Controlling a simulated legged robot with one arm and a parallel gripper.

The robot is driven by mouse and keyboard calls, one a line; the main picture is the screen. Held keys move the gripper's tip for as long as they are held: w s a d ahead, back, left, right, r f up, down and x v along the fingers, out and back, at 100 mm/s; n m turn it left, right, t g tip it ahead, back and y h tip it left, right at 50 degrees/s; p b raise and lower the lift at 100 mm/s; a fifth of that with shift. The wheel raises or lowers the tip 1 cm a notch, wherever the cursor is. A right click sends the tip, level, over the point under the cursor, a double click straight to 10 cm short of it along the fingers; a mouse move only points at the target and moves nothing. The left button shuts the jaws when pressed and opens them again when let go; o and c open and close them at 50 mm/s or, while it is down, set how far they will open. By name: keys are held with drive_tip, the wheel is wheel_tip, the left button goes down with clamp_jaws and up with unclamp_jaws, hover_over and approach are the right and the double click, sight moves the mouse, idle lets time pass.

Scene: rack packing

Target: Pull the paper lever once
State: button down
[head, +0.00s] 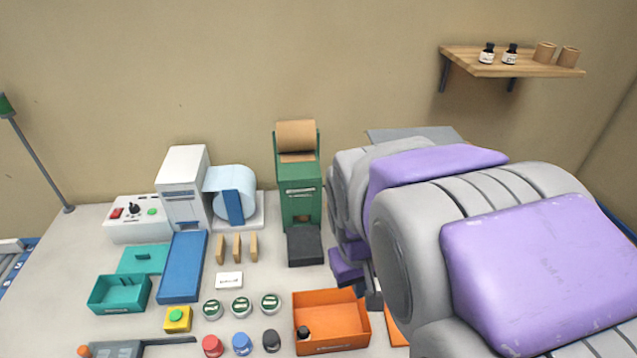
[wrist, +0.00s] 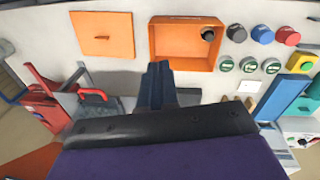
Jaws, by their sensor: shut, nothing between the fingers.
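The green dispenser (head: 300,195) stands at the back of the table in the head view, with a roll of brown paper (head: 296,135) on top. A dark grey block (head: 304,246) sits at its front. I cannot make out a paper lever on it; my arm covers the area to its right. My gripper (wrist: 158,72) is shut and empty in the wrist view, its dark fingers together. It is over the table, near the open orange box (wrist: 187,63) and apart from it. In the head view my arm hides most of the gripper.
A red device with a red bar (wrist: 42,88) stands left in the wrist view. An orange lid (wrist: 103,47) lies near the box. The head view shows a white machine with a blue-white roll (head: 233,182), a teal box (head: 119,306), several jars and a wall shelf (head: 500,66).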

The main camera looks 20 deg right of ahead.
drive_tip(key=w+d+r+t+h+p, duration=0.1)
drive_tip(key=w+d, duration=0.3)
drive_tip(key=w, duration=0.5)
drive_tip(key=w+d+r+t+h+p, duration=0.1)
drive_tip(key=w+d+p, duration=0.15)
drive_tip(key=w, duration=0.65)
drive_tip(key=w+d+f+n+t+p, duration=0.1)
drive_tip(key=w+f+n+t, duration=0.1)
drive_tip(key=w, duration=0.8)
drive_tip(key=w+d+f+n+t+p, duration=0.1)
drive_tip(key=w+f, duration=0.1)
drive_tip(key=w, duration=0.9)
drive_tip(key=shift+n+t+h, duration=0.4)
drive_tip(key=shift+d, duration=0.25)
drive_tip(key=shift+s+f+b, duration=0.3)
drive_tip(key=shift+f+b, duration=0.2)
drive_tip(key=shift+f, duration=0.95)
drive_tip(key=shift+s+f+b, duration=0.25)
drive_tip(key=shift+f+b, duration=0.25)
drive_tip(key=shift+f, duration=1)
drive_tip(key=shift+s+f+b, duration=0.3)
drive_tip(key=shift+f+b, duration=0.2)
drive_tip(key=shift+f, duration=0.95)
drive_tip(key=shift+f, duration=0.1)
drive_tip(key=shift+s+f, duration=0.15)
drive_tip(key=shift+f, duration=0.1)
